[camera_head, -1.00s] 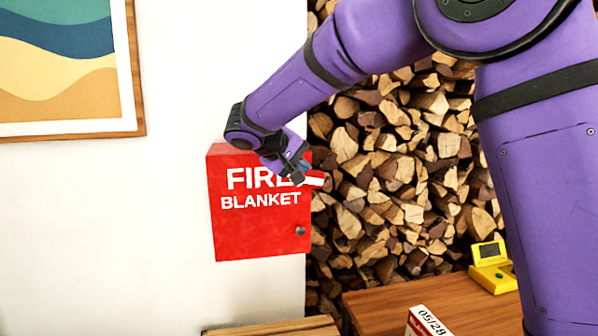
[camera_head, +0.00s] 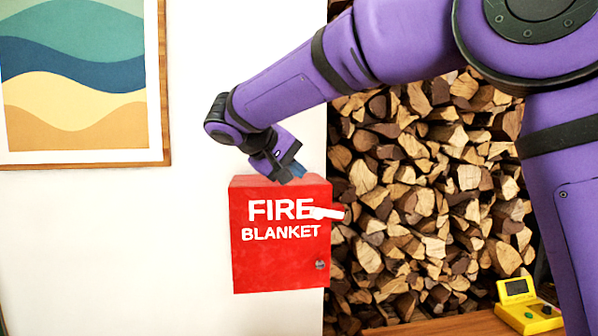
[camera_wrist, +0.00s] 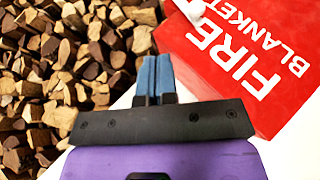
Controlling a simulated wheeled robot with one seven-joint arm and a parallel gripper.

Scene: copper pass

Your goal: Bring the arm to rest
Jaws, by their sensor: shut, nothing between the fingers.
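My purple arm reaches in from the upper right in the head view. My gripper (camera_head: 291,173) is just above the top edge of the red fire blanket box (camera_head: 281,268), close to it; I cannot tell whether they touch. The gripper's blue-tipped fingers are together and empty, and they also show in the wrist view (camera_wrist: 155,75). The red box (camera_wrist: 265,105) fills the right of the wrist view, beside the fingers. A small white piece (camera_head: 327,213) sticks out sideways at the box's front, over the lettering's end.
Stacked firewood (camera_head: 420,210) stands right of the white wall. A framed wave picture (camera_head: 75,85) hangs at the left. A yellow device (camera_head: 528,311) sits on a wooden surface (camera_head: 455,324) at lower right. The wall between picture and box is clear.

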